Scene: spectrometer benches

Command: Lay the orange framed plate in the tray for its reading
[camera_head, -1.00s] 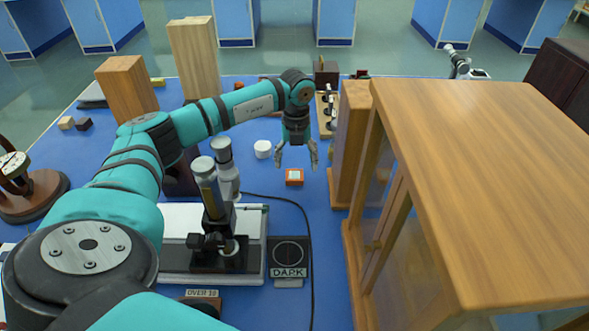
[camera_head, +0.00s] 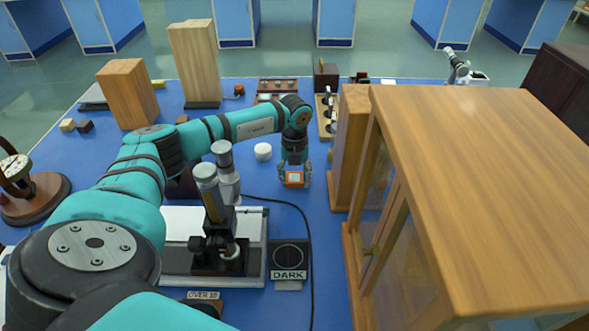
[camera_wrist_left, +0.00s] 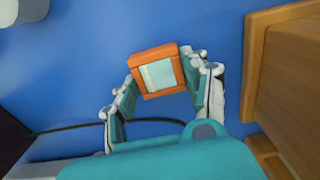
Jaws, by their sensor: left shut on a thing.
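The orange framed plate (camera_head: 294,179) is a small square block with a pale centre, on or just above the blue bench top. My left gripper (camera_head: 294,178) is shut on it, one finger at each side. The left wrist view shows the plate (camera_wrist_left: 158,72) between the fingertips (camera_wrist_left: 160,80), slightly turned. Which thing is the tray is not clear. A dark tray-like holder with several round spots (camera_head: 277,87) lies at the back, and a pale rack with several dark items (camera_head: 327,128) lies right of my arm. My right gripper is not in view.
A large wooden glazed cabinet (camera_head: 480,160) blocks the right side. A microscope-like instrument (camera_head: 218,220) stands on a white-and-dark base, beside a DARK plate (camera_head: 289,262) and a black cable. Wooden blocks (camera_head: 128,95) stand back left. A white round pot (camera_head: 263,151) is near the gripper.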

